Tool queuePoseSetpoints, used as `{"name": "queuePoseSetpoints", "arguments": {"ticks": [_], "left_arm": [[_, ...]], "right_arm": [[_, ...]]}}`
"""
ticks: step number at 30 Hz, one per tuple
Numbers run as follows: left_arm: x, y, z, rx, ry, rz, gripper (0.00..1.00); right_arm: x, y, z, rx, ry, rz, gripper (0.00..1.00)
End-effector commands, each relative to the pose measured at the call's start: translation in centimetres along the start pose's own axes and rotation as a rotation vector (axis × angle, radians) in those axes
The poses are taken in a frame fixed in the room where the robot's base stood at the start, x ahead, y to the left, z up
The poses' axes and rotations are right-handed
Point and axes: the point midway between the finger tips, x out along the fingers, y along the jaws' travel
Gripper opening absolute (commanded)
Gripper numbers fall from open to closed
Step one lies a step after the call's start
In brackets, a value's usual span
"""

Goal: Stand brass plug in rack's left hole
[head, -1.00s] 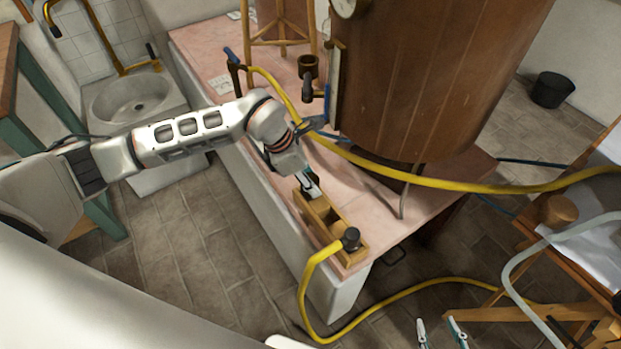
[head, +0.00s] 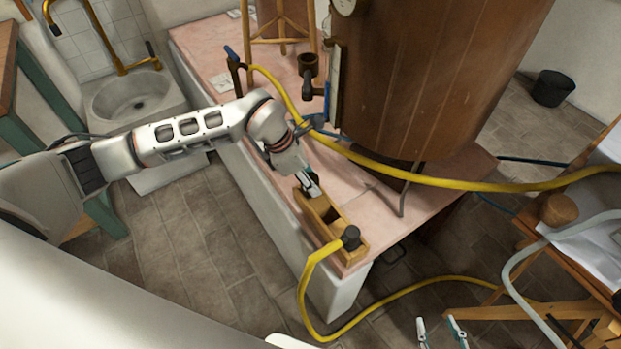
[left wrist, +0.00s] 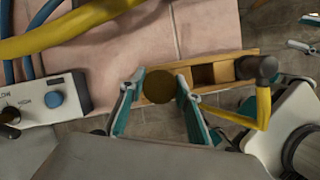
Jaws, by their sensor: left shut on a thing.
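The brass plug (left wrist: 160,87) shows in the left wrist view as a dark, round brass-brown end. My left gripper (left wrist: 157,88) is shut on it, with one teal finger on each side. In the head view my left gripper (head: 312,188) points down at the far end of the wooden rack (head: 352,252). The rack also shows in the left wrist view (left wrist: 228,56), where the plug covers its left end. The plug's lower end is hidden, so I cannot tell whether it is inside the hole. My right gripper (head: 440,332) is open and empty at the bottom of the head view.
A black-capped yellow hose (head: 350,238) stands at the rack's near end. The rack sits on a pink-topped bench (head: 400,232) near its edge. A large wooden vat (head: 430,80) and another yellow hose (head: 430,181) are behind. A control box (left wrist: 45,98) shows in the left wrist view.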

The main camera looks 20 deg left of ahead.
Motion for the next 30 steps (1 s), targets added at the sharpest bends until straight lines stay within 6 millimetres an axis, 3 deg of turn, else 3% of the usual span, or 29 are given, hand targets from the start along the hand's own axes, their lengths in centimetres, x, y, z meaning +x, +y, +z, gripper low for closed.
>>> {"name": "queuePoseSetpoints", "arguments": {"ticks": [30], "left_arm": [[0.53,0.0,-0.21,0.0,0.0,0.0,0.08]], "right_arm": [[-0.04,0.06,-0.18,-0.001,0.002,0.001,0.4]]}}
